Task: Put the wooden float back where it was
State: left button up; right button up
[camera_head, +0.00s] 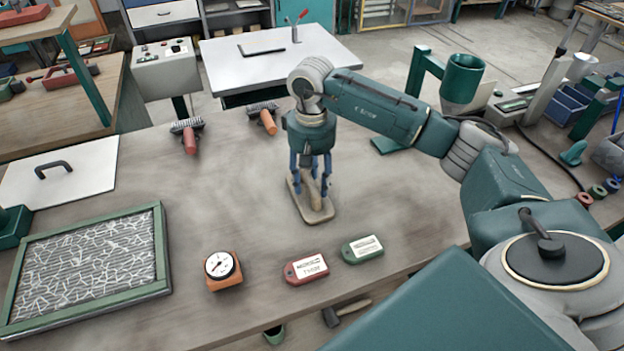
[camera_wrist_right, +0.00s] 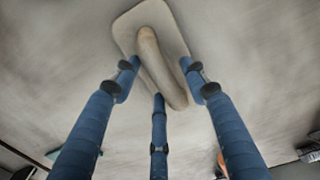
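The wooden float (camera_head: 322,214) lies flat on the bench, a pale board with a rounded handle on top. In the right wrist view the float (camera_wrist_right: 133,24) is just past my fingertips, its handle running lengthwise along the board. My right gripper (camera_head: 311,182) points straight down over the float. In the wrist view its three blue fingers (camera_wrist_right: 160,72) are spread around the handle, with visible gaps on the sides; contact cannot be made out. My left gripper is not in view.
A green-framed panel of fibres (camera_head: 85,268) and a white board with a handle (camera_head: 60,172) are at left. A dial gauge (camera_head: 222,268), a red tag (camera_head: 306,268) and a green tag (camera_head: 362,249) lie near the front edge. Two brushes (camera_head: 188,135) (camera_head: 266,118) lie behind.

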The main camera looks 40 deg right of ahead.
aim_at(312, 179)
jog(key=shift+r, duration=0.1)
jog(key=shift+r, duration=0.15)
jog(key=shift+w+r, duration=0.1)
jog(key=shift+r, duration=0.3)
notch_tip(312, 179, up, 11)
jog(key=b, duration=0.2)
